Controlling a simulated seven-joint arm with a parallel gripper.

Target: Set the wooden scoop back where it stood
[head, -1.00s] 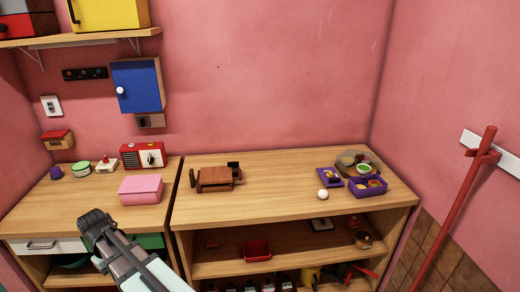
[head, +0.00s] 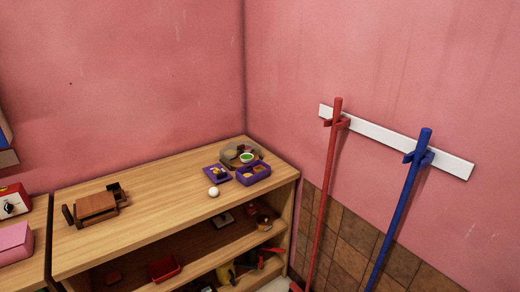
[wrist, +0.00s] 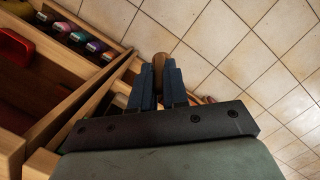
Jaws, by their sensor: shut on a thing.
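In the wrist view my gripper (wrist: 158,84) is shut on a brown wooden piece, the wooden scoop (wrist: 160,62). Only a short rounded part of the scoop shows between and just past the fingers; the rest is hidden. The gripper is over the edge of wooden shelving, with the tiled floor beyond. Neither the gripper nor the scoop is in the head view. The open wooden shelf (head: 150,220) stands in the corner in the head view, with things on its top and lower boards.
The shelf top bears a brown wooden stand (head: 97,207), a white ball (head: 214,192), a purple tray (head: 217,174) and a purple box (head: 253,175). A red bin (head: 164,269) is below. Red (head: 329,190) and blue (head: 402,205) poles hang at right. Several colourful things (wrist: 76,37) line a board.

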